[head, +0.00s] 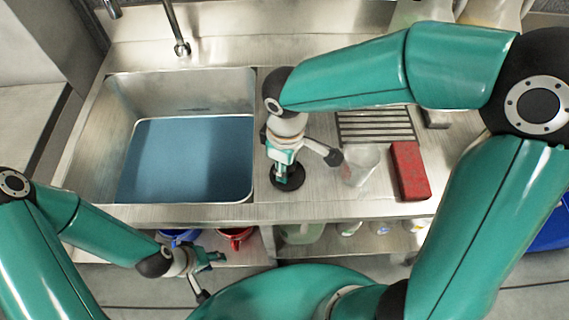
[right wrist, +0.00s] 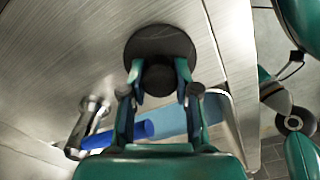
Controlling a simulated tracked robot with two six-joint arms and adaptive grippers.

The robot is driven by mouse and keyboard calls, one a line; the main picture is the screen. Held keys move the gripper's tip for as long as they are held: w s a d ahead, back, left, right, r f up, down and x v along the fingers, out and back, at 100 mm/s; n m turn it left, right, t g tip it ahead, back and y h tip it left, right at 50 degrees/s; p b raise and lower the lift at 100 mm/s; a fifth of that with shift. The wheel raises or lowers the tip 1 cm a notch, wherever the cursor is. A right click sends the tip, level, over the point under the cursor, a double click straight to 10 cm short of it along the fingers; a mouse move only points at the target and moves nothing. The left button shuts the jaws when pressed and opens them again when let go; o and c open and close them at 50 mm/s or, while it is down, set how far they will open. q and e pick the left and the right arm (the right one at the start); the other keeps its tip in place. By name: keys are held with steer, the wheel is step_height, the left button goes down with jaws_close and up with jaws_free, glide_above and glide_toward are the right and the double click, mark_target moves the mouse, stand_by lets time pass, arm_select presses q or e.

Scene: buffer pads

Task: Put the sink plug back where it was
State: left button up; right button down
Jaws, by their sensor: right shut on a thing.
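The sink plug (head: 290,184) is a round black disc with a knob, over the steel counter just right of the sink. In the right wrist view the disc (right wrist: 160,42) lies ahead of my fingers, with its knob between them. My right gripper (head: 287,170) is shut on the knob; I cannot tell whether the disc touches the counter. The sink (head: 185,84) is a steel basin with a flat blue surface, perhaps water, inside. No drain hole shows. My left gripper (head: 210,277) is empty and apart from the counter, its fingers spread, in front of the lower shelf.
A clear cup (head: 361,166) stands close to the right of my right gripper, with a red block (head: 410,171) beyond it. A ribbed drainer (head: 375,126) lies behind them. A tap (head: 181,46) hangs at the sink's back. Bowls and bottles sit on the shelf below.

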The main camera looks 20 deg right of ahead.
steer(key=shift+f, duration=0.2)
steer(key=c, duration=0.9)
jaws_free()
steer(key=shift+r, duration=0.1)
steer(key=shift+o, duration=0.2)
steer(key=shift+r, duration=0.1)
step_height(320, 180, up, 11)
steer(key=shift+f+p, duration=0.15)
steer(key=shift+p, duration=0.35)
steer(key=shift+r, duration=0.7)
